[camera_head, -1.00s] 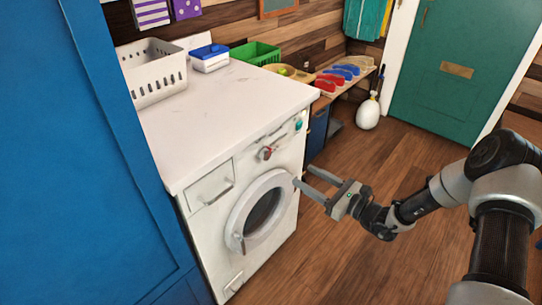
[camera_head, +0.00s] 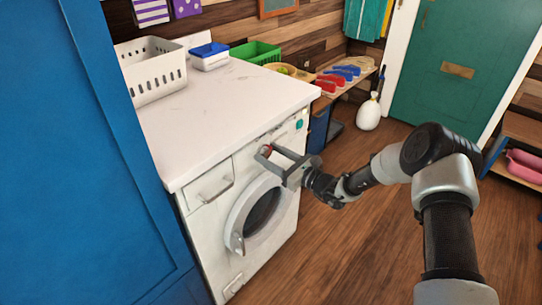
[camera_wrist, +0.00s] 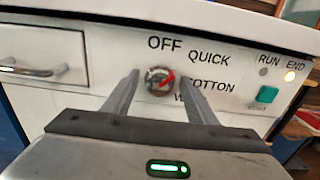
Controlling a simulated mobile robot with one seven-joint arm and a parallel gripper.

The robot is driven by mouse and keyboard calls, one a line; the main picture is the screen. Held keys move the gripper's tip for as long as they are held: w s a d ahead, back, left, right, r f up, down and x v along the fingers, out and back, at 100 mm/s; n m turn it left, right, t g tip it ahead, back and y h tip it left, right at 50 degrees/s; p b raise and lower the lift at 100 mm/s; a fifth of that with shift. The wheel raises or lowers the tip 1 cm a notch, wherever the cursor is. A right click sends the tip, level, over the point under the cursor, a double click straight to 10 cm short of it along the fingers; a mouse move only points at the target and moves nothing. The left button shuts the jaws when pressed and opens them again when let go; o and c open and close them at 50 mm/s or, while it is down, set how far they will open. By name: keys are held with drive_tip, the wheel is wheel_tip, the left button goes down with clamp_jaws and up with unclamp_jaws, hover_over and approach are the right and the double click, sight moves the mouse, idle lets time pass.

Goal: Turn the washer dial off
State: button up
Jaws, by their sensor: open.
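The white washer (camera_head: 230,222) stands under a pale countertop, its round door shut. Its dial (camera_wrist: 160,80) is a round metal knob with a red pointer. In the wrist view the pointer slants up and right, between the OFF and QUICK side and COTTON; the exact setting is hard to read. In the head view the dial (camera_head: 265,150) is partly behind a finger. My gripper (camera_head: 267,154) is open in front of the panel. In the wrist view, the gripper's fingers (camera_wrist: 162,85) stand on either side of the dial; I cannot tell whether they touch it.
A green button (camera_wrist: 267,95) and RUN and END lights sit right of the dial, the END light (camera_wrist: 289,76) glowing. A drawer handle (camera_wrist: 35,70) is at left. A white basket (camera_head: 152,75) stands on the countertop (camera_head: 225,110). The wood floor at right is open.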

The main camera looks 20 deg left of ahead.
drive_tip(key=c, duration=1.1)
drive_tip(key=shift+o, duration=0.2)
drive_tip(key=shift+n, duration=0.3)
drive_tip(key=n+b, duration=0.2)
drive_tip(key=n, duration=0.1)
drive_tip(key=shift+f, duration=0.1)
drive_tip(key=shift+s+n+b, duration=0.1)
drive_tip(key=shift+n+b, duration=1.1)
drive_tip(key=shift+n, duration=1.4)
drive_tip(key=o, duration=1.1)
drive_tip(key=shift+c, duration=0.2)
